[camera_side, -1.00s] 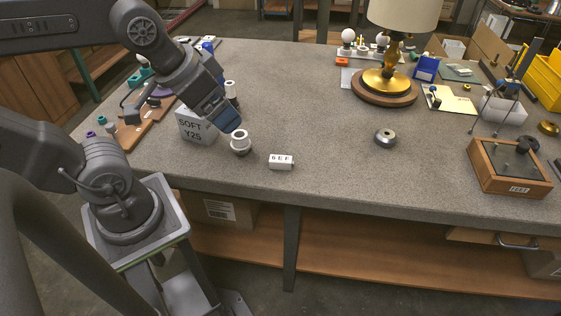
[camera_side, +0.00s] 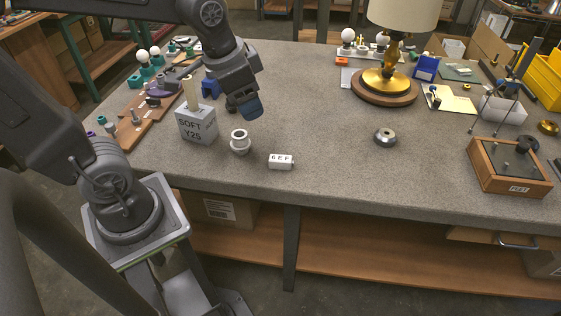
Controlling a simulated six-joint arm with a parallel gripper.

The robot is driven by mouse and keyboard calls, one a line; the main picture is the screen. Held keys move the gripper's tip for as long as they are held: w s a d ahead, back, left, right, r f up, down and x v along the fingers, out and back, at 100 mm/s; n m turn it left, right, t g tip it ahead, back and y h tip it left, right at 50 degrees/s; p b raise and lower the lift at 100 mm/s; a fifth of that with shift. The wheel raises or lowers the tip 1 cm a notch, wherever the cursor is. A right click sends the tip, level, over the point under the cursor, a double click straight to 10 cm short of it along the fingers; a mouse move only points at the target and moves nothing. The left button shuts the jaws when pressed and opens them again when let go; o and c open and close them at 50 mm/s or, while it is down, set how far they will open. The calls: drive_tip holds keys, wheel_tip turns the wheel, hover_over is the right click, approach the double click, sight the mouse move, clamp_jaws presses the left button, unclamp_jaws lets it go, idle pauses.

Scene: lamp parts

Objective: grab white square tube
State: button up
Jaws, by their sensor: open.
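A small white square-sided block (camera_side: 280,162) with dark lettering lies near the front edge of the bench; I cannot tell whether it is hollow. A white round collar (camera_side: 240,141) stands to its left. A pale cream tube (camera_side: 190,93) stands upright at the grey box (camera_side: 197,126) marked SOFT Y25. My gripper (camera_side: 251,107) is above the bench, beyond the collar and to the right of the box, apart from both. It is open, and no held part shows. Its fingers are largely hidden by its own body and the blue part at its end.
A lamp (camera_side: 387,82) on a round wooden base stands at the back right. A metal disc (camera_side: 385,138) lies right of centre, and a wooden box (camera_side: 510,168) sits at the right. A board (camera_side: 137,127) with several parts is at the left. The bench middle is largely clear.

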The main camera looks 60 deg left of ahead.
drive_tip(key=w+a+f+m+g, duration=0.2)
drive_tip(key=w+f+m, duration=0.1)
drive_tip(key=w+f, duration=0.35)
drive_tip(key=m+g, duration=0.2)
hover_over(281, 158)
wheel_tip(281, 158, down, 5)
drive_tip(key=f, duration=0.8)
drive_tip(key=shift+w+a+f, duration=0.1)
drive_tip(key=shift+w+f, duration=0.15)
drive_tip(key=shift+s+f, duration=0.15)
drive_tip(key=shift+f, duration=1.15)
drive_tip(key=shift+s+f, duration=0.1)
drive_tip(key=shift+f, duration=1.2)
drive_tip(key=c, duration=1)
